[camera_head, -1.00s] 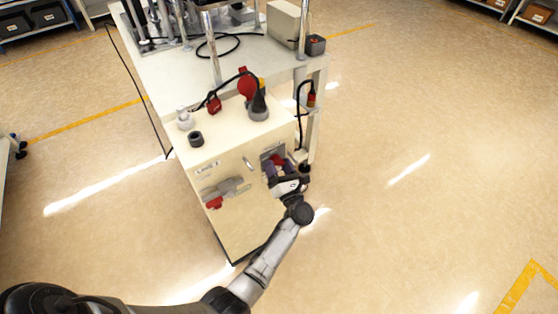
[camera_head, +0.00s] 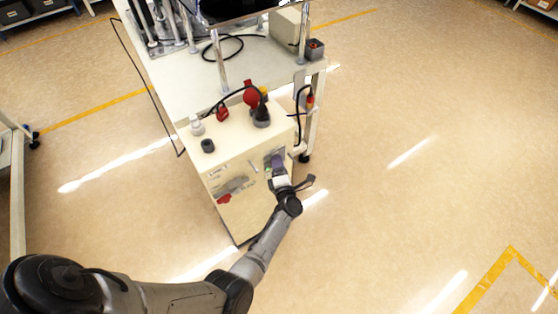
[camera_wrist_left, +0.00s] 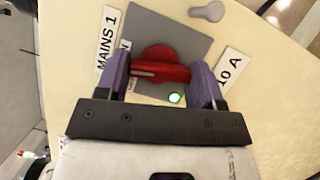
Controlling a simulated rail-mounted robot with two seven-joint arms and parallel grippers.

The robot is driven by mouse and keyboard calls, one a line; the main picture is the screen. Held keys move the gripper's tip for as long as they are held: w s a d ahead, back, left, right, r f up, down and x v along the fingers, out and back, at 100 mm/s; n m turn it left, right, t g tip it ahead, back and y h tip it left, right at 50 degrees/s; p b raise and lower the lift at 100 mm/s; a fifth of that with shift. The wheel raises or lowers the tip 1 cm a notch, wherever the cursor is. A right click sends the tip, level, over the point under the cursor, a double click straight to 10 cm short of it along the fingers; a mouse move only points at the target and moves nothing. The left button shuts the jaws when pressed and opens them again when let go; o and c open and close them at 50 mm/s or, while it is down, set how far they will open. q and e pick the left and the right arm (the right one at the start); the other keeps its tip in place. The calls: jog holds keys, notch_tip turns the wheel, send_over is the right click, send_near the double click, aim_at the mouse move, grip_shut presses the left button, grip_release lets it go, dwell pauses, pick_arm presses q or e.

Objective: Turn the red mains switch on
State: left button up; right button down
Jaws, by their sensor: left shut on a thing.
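The red mains switch (camera_wrist_left: 160,68) has a round base and a bar handle on a grey plate (camera_wrist_left: 190,35). In the left wrist view its handle lies roughly across the picture, between the two purple fingers. My left gripper (camera_wrist_left: 160,78) is shut on the handle; it also shows in the head view (camera_head: 278,163) at the cabinet front, where it hides most of the switch. A small lamp (camera_wrist_left: 175,98) beside the switch glows green. Labels "MAINS 1" (camera_wrist_left: 107,38) and "10 A" (camera_wrist_left: 231,68) flank the plate. My right gripper is not in view.
The cream cabinet (camera_head: 238,140) carries a dark ring (camera_head: 208,146), a white bottle (camera_head: 197,125) and a red and black item (camera_head: 261,112). Another red handle (camera_head: 224,199) is on its front, left of my gripper. The floor at right is clear.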

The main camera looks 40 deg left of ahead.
pick_arm(q)
jog(key=shift+m+g+h+p, duration=0.3)
jog(key=shift+m+p, duration=0.8)
jog(key=shift+p, duration=0.05)
jog(key=shift+f, duration=0.1)
jog(key=shift+s, duration=0.1)
jog(key=o, duration=0.6)
jog(key=shift+a, duration=0.1)
jog(key=shift+o, duration=0.2)
